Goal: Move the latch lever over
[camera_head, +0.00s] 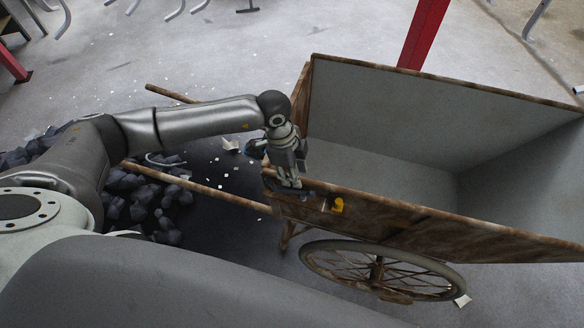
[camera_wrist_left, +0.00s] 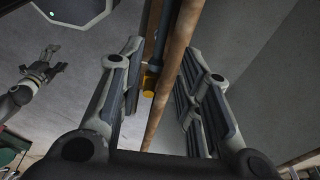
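The latch has a dark bar (camera_wrist_left: 160,40) running along the outer side of the cart's near wall, with a yellow end (camera_wrist_left: 150,84). In the head view the yellow part (camera_head: 338,205) sticks out from that wall near its front corner. My left gripper (camera_head: 289,183) points down at the wall's top edge, left of the yellow part. In the left wrist view its two fingers (camera_wrist_left: 155,85) are wide apart, with the wooden rim and the latch between them. I cannot tell if they touch. My right gripper (camera_wrist_left: 45,70) is small at the left there, its fingers apart.
The wooden cart (camera_head: 500,236) has an empty grey bed and a spoked wheel (camera_head: 382,270). Its handle poles (camera_head: 225,194) reach left over dark lumps (camera_head: 150,205) on the floor. A red post (camera_head: 424,35) stands behind.

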